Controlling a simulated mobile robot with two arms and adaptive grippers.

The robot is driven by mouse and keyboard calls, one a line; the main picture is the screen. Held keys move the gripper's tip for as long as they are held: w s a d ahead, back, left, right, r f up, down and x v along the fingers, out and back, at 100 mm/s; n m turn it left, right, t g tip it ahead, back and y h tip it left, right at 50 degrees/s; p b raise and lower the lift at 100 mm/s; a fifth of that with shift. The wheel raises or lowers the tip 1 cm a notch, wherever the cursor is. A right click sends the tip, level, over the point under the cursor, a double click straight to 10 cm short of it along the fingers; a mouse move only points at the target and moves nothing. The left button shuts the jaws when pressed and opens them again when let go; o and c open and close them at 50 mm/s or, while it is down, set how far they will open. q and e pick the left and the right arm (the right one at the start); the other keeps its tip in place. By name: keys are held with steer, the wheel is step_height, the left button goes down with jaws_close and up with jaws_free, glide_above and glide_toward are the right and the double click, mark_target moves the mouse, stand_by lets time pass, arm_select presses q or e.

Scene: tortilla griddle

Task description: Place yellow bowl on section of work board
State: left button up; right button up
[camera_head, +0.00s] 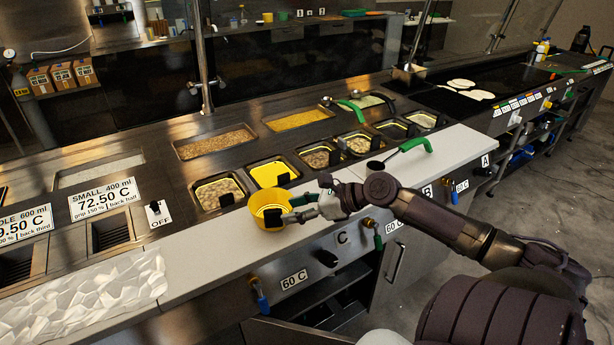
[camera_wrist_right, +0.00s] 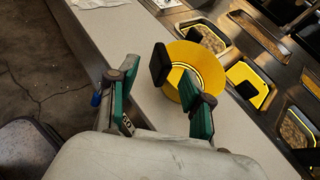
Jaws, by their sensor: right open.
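The yellow bowl (camera_head: 268,204) stands upright on the light work board (camera_head: 205,259), near the section marked C, just in front of the food wells. My right gripper (camera_head: 288,207) is at the bowl's right side, with its fingertips overlapping the bowl in the head view. My left gripper is out of view.
Food wells (camera_head: 218,192) line the counter behind the board. A green-handled ladle (camera_head: 400,152) lies on the board to the right. Crumpled white wrap (camera_head: 85,300) covers the left end. Tortillas (camera_head: 468,88) lie on the far griddle.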

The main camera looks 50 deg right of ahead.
steer(key=shift+v, duration=1.6)
